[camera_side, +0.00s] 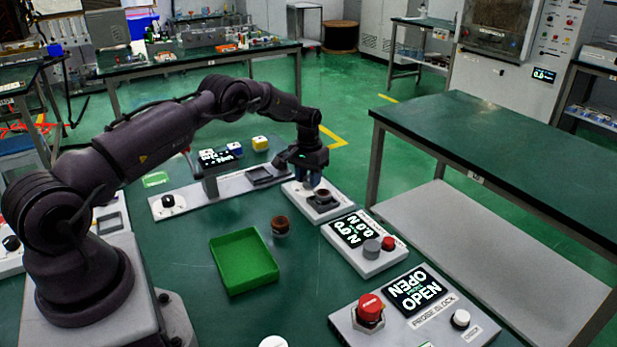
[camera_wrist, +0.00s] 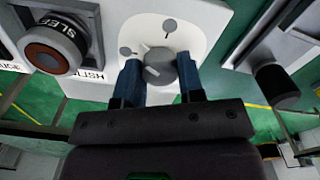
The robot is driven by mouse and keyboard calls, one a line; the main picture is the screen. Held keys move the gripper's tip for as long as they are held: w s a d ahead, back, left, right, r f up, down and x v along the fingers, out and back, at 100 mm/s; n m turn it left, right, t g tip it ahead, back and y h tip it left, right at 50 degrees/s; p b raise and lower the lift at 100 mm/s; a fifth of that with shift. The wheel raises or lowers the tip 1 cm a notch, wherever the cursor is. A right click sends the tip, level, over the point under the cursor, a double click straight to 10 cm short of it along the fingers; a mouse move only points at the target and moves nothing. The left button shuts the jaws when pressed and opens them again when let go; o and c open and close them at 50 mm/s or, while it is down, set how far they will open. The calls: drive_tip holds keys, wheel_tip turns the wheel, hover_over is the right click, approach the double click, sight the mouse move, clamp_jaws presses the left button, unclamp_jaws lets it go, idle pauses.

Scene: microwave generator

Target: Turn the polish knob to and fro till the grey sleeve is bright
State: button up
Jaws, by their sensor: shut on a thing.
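The polish knob (camera_wrist: 161,68) is a round grey knob with a pale pointer line, on a white dial plate with grey marks. My gripper (camera_wrist: 160,75) has its blue fingers on both sides of the knob and is shut on it. The sleeve holder (camera_wrist: 68,35) is a black ring at the left of the wrist view, lettered in part "SLEE". In the side view my gripper (camera_side: 312,178) reaches down over the white polish unit (camera_side: 298,198); the knob is mostly hidden there.
A green tray (camera_side: 243,260) and a small brown-topped cup (camera_side: 280,227) stand on the table in front. A unit with a display, a grey knob and a red button (camera_side: 388,243) stands to the right. A grey-white fixture (camera_side: 225,187) lies left of my gripper.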

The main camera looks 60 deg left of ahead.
drive_tip(key=shift+n, duration=0.6)
drive_tip(key=o, duration=0.9)
drive_tip(key=shift+r, duration=0.1)
wheel_tip(320, 180, up, 13)
drive_tip(key=shift+f, duration=0.1)
